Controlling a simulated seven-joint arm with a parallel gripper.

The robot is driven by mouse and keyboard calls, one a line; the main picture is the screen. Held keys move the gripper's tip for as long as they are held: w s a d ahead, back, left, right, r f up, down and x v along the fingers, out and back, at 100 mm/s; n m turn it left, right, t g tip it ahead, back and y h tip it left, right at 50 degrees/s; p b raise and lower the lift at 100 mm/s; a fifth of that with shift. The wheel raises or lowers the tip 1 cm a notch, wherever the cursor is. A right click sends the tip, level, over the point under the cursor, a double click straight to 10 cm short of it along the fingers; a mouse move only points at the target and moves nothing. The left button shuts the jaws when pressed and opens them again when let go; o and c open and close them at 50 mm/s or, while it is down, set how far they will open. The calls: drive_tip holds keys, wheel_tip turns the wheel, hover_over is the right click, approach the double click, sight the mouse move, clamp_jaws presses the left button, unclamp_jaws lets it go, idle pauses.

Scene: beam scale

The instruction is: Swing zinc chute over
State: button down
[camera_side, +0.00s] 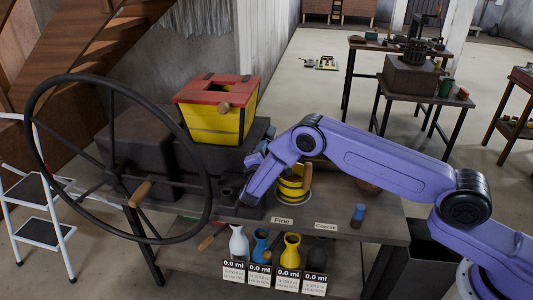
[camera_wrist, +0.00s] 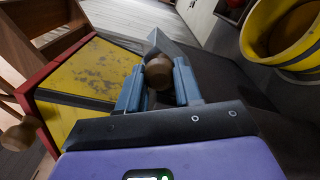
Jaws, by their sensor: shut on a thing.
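In the wrist view, my gripper (camera_wrist: 158,82) has its two blue fingers on either side of a round brown wooden knob (camera_wrist: 158,72), shut on it. A grey metal piece (camera_wrist: 180,47), which looks like the zinc chute, shows just beyond and right of the knob. How the knob joins it is hidden by the fingers. In the side view, my gripper (camera_side: 252,188) reaches down beside the dark mill body, left of a yellow tub (camera_side: 291,196). The chute cannot be made out clearly there.
A yellow hopper (camera_side: 222,128) with a red top stands on the mill, close to my gripper. A large handwheel (camera_side: 209,190) is at left. "Fine" (camera_side: 282,221) and "Coarse" (camera_side: 325,226) labels mark the bench front, with several bottles below. The tub also shows in the wrist view (camera_wrist: 258,50).

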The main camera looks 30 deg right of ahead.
drive_tip(key=shift+a, duration=0.15)
drive_tip(key=c, duration=0.8)
unclamp_jaws()
drive_tip(key=shift+o, duration=0.2)
drive_tip(key=v, duration=1.7)
drive_tip(key=shift+s+a+r, duration=0.1)
drive_tip(key=shift+s+r, duration=0.05)
drive_tip(key=s+d+r+m+g+y, duration=0.1)
drive_tip(key=s+d+r+g+y, duration=0.1)
drive_tip(key=s+d+r+g, duration=0.3)
drive_tip(key=s+d+r+m+g+y, duration=0.1)
drive_tip(key=s+d+r+g+y, duration=0.15)
drive_tip(key=s+d+r, duration=0.4)
drive_tip(key=s+d+g+y, duration=0.1)
drive_tip(key=s+y, duration=0.2)
drive_tip(key=s, duration=0.5)
drive_tip(key=s+d+r+g+y, duration=0.1)
drive_tip(key=s+g+y, duration=0.1)
drive_tip(key=s, duration=0.7)
drive_tip(key=s+d+r+g+y, duration=0.1)
drive_tip(key=s+g+y, duration=0.1)
drive_tip(key=s, duration=0.7)
drive_tip(key=shift+d+y, duration=0.35)
drive_tip(key=shift+y, duration=0.5)
